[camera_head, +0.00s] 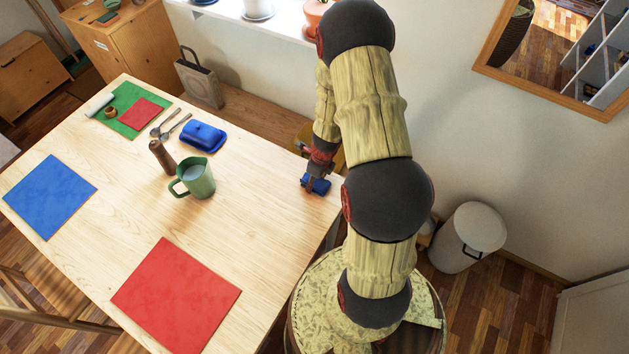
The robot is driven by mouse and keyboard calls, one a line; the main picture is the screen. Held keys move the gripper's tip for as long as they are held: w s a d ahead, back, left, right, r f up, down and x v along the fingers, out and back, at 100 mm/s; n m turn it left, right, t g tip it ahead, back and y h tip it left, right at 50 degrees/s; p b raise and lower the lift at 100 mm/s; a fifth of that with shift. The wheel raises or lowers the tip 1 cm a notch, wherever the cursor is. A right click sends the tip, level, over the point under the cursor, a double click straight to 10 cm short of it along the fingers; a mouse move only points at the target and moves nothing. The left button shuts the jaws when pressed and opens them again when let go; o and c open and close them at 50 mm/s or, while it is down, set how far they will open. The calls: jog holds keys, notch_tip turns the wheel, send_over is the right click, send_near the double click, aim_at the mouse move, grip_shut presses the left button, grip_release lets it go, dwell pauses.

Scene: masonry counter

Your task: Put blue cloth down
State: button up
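My gripper (311,183) is low at the right edge of the wooden table, pointing down. A small bunched blue thing, which looks like the blue cloth (322,186), is at its fingertips, with blue showing on both sides of the fingers. The gripper appears shut on it. The cloth is at or just above the tabletop; I cannot tell whether it touches. Part of it is hidden by the fingers.
The table (255,225) also bears a green mug (199,178), a brown pepper mill (162,157), a blue butter dish (203,136), spoons (171,127), a blue mat (50,196), a red mat (176,295) and a green mat (126,98). The wood between mug and gripper is clear.

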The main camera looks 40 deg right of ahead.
jog(key=o, duration=0.4)
notch_tip(320, 180, up, 12)
jog(key=s+p, duration=0.2)
jog(key=p, duration=0.4)
jog(key=w+a+r+n+t, duration=0.1)
jog(key=a+r+n, duration=0.35)
jog(key=r, duration=0.35)
jog(key=a+r+n, duration=0.4)
jog(key=r+n, duration=0.2)
jog(key=r, duration=0.2)
jog(key=w+a+r+n+t, duration=0.1)
jog(key=a+r+n, duration=0.35)
jog(key=r, duration=0.35)
jog(key=s+a+r+n, duration=0.2)
jog(key=s+r+n, duration=0.2)
jog(key=r+n, duration=0.1)
jog(key=s+a+r+n+t, duration=0.1)
jog(key=s+a+r+n, duration=0.2)
jog(key=s+r+n, duration=0.1)
jog(key=s+a+r+n, duration=0.3)
jog(key=s+r+n, duration=0.2)
jog(key=n, duration=0.3)
jog(key=shift+s+r+t+h, duration=0.3)
jog(key=shift+s+t, duration=0.1)
jog(key=shift+s, duration=0.05)
